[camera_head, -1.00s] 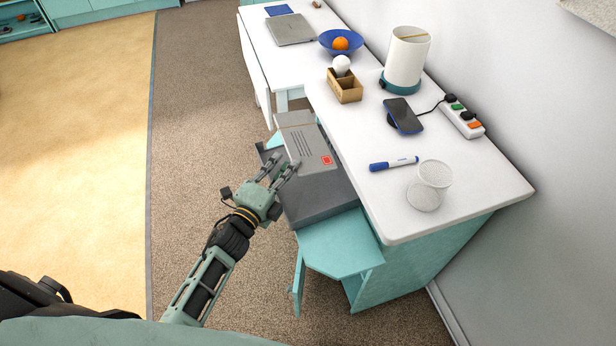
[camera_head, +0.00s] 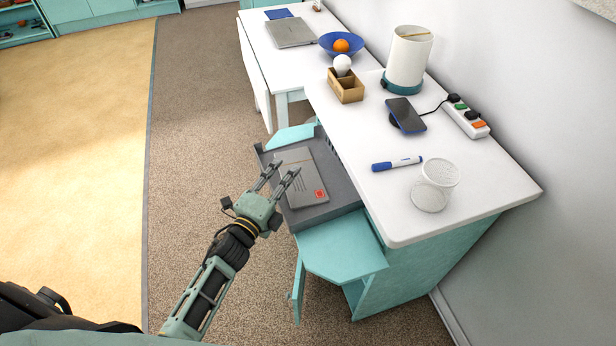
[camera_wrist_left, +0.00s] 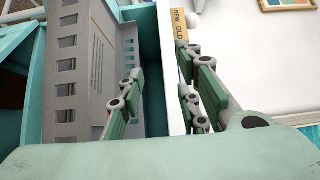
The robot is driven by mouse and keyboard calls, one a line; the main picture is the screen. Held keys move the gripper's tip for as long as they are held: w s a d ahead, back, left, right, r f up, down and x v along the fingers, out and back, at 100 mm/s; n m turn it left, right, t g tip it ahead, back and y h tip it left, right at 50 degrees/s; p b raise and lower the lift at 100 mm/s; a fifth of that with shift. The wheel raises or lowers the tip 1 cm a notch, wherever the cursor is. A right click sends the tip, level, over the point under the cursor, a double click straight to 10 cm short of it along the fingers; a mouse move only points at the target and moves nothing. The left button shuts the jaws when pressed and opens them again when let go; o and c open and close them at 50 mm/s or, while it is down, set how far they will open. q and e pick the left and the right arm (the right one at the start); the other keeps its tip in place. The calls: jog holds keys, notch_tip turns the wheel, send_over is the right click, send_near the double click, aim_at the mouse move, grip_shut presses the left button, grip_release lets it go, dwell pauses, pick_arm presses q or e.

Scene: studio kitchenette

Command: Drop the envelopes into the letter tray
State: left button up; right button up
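A grey envelope (camera_head: 311,190) with dark printed lines and a red stamp lies in the grey letter tray (camera_head: 329,211). The tray rests on a teal surface beside the white counter. Whether other envelopes lie under this one I cannot tell. My left gripper (camera_head: 283,176) is at the tray's near left side, its two fingers apart with nothing between them. In the left wrist view, the open fingers (camera_wrist_left: 160,90) stand beside the envelope (camera_wrist_left: 100,61) and the slotted tray wall (camera_wrist_left: 66,65). My right gripper is not in view.
The white counter (camera_head: 400,215) beside the tray holds a blue marker (camera_head: 397,164), a mesh cup (camera_head: 435,185), a phone (camera_head: 405,114), a power strip (camera_head: 467,121) and a wooden divided box (camera_head: 346,88). Open carpet (camera_head: 195,130) lies to the left.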

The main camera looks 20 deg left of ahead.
pick_arm(q)
jog(key=s+a, duration=0.2)
jog(key=s, duration=0.9)
jog(key=shift+s+a, duration=0.15)
jog(key=shift+s, duration=0.25)
jog(key=s+f+n+g+y, duration=0.1)
jog(key=s+f+n+g, duration=0.25)
jog(key=f, duration=0.65)
jog(key=s+f+n+g+y, duration=0.15)
jog(key=s+f+n, duration=0.25)
jog(key=f, duration=0.6)
jog(key=s+f+n+g, duration=0.3)
jog(key=s+f, duration=0.1)
jog(key=f, duration=0.7)
jog(key=s+f+n+g, duration=0.3)
jog(key=s+f, duration=0.4)
jog(key=s, duration=0.6)
jog(key=s+f+n+g, duration=0.4)
jog(key=s+f, duration=0.4)
jog(key=s, duration=0.5)
jog(key=shift+d+g+y, duration=0.4)
jog(key=shift+g+y, duration=0.05)
jog(key=shift+g, duration=0.35)
